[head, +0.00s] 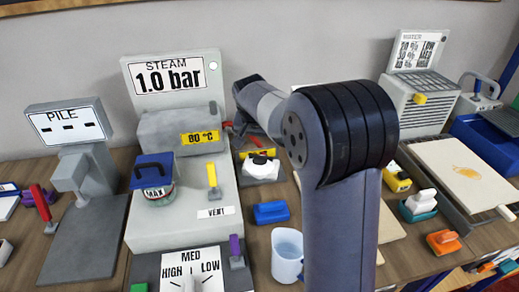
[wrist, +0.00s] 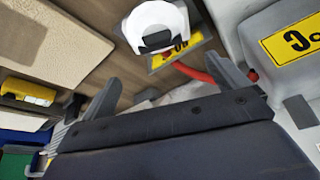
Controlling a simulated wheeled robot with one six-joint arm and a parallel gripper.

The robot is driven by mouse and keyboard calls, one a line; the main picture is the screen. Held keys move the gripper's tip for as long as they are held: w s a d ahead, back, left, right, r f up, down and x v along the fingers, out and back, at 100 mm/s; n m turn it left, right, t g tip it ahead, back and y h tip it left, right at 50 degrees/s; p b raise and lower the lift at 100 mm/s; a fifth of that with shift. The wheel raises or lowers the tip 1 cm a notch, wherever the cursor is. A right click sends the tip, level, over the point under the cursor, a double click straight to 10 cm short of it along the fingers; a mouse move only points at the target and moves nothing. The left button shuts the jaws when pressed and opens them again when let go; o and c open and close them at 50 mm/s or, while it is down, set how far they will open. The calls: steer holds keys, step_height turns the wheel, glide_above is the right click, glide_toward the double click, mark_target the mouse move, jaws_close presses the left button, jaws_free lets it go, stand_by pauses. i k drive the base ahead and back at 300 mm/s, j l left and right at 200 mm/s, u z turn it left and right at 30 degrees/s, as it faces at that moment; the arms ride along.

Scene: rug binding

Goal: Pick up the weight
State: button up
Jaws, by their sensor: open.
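No object in view is clearly marked as the weight. A white rounded piece with a black grip (wrist: 157,27) lies ahead of my gripper (wrist: 162,72) in the wrist view, next to a yellow label (wrist: 178,52). It seems to be the white piece with a black top (head: 261,167) on the bench in the head view. My gripper is open, its two fingers spread wide with nothing held between them. The white piece is beyond the fingertips, apart from them. My arm hides part of the bench in the head view.
A heater box (head: 419,107) and a tan board (head: 459,170) are at right.

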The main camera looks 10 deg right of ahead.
mark_target(277, 212)
steer(key=k, duration=1.5)
